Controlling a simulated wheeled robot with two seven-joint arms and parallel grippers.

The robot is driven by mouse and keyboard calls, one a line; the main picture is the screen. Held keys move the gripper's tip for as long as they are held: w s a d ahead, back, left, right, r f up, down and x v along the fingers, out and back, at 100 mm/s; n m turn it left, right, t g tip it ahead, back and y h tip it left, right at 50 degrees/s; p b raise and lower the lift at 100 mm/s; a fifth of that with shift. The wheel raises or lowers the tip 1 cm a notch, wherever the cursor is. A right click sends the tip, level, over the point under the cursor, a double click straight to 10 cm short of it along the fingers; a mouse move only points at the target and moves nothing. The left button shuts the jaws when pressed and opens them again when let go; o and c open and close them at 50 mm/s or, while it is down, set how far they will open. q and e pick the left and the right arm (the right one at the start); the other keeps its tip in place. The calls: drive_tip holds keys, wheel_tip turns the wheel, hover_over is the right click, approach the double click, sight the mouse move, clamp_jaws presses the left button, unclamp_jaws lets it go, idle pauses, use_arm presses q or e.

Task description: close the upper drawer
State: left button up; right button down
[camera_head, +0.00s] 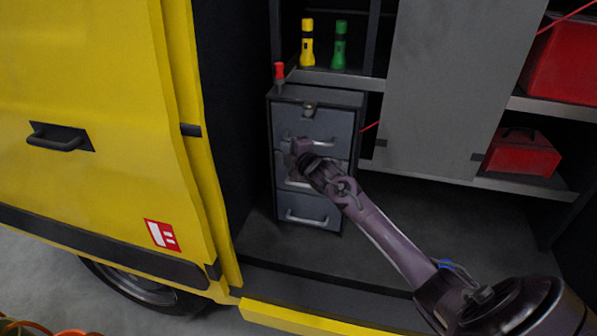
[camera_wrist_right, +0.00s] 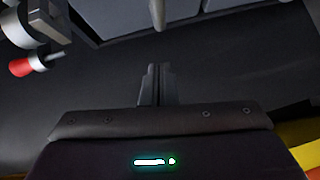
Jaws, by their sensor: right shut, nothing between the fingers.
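A grey cabinet (camera_head: 317,95) with three stacked drawers stands inside the yellow van. The upper drawer (camera_head: 320,123) has a bar handle and a round fitting above it; its front looks near flush, but I cannot tell whether it sticks out a little. My right gripper (camera_head: 297,148) is at the left part of the upper drawer's front, by its handle, and hides part of the middle drawer (camera_head: 335,178). In the right wrist view its fingers (camera_wrist_right: 156,85) are together and empty, with grey surfaces at the top. I cannot tell whether it touches the drawer. My left gripper is out of view.
A red-topped object (camera_head: 280,72) stands on the cabinet's left corner. Yellow (camera_head: 307,45) and green (camera_head: 340,45) flashlights stand on the shelf behind. The lower drawer (camera_head: 308,210) is below. A grey panel (camera_head: 430,85) and red boxes (camera_head: 522,152) are to the right.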

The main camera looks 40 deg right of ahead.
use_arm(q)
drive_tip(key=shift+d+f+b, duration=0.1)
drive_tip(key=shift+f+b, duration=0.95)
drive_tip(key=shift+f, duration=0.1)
use_arm(e)
drive_tip(key=s+r, duration=0.1)
drive_tip(key=s, duration=0.8)
drive_tip(key=shift+s+a, duration=0.3)
